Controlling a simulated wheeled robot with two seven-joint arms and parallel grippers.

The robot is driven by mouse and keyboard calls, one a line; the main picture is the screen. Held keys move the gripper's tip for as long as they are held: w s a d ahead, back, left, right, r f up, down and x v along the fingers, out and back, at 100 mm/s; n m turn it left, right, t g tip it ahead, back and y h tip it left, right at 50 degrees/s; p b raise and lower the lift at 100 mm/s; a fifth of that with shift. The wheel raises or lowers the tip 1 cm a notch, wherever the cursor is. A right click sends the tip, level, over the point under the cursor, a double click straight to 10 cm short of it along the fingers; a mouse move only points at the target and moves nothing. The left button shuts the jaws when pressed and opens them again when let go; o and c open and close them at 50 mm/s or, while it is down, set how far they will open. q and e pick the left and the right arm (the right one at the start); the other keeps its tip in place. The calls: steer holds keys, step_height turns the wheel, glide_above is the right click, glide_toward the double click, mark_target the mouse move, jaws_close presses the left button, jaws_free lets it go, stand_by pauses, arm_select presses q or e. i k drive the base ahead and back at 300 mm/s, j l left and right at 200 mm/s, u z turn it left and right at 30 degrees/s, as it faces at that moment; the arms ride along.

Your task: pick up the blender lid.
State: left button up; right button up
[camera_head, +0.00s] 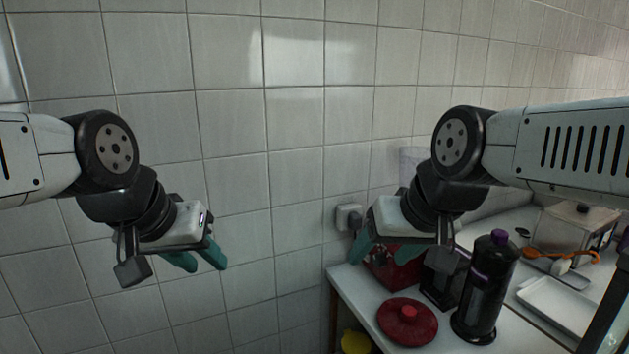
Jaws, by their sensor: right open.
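A round red lid (408,322) with a knob on top lies flat on the white counter near its left end. I cannot tell for certain which of these is the blender lid. My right gripper (384,253) is open above the counter's left part, above and behind the red lid, touching neither. Its fingers are partly hidden by its own body. My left gripper (203,266) is open and empty in front of the tiled wall, left of the counter.
The counter (350,284) ends at its left edge. A red box-like thing (392,272) and a black appliance (441,285) stand behind the lid. A white tray (560,306), orange spoon (560,254) and metallic box (572,232) are at right. A yellow thing (356,342) shows below.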

mark_target(407, 321)
steer(key=k+z, duration=0.85)
steer(key=i, duration=0.05)
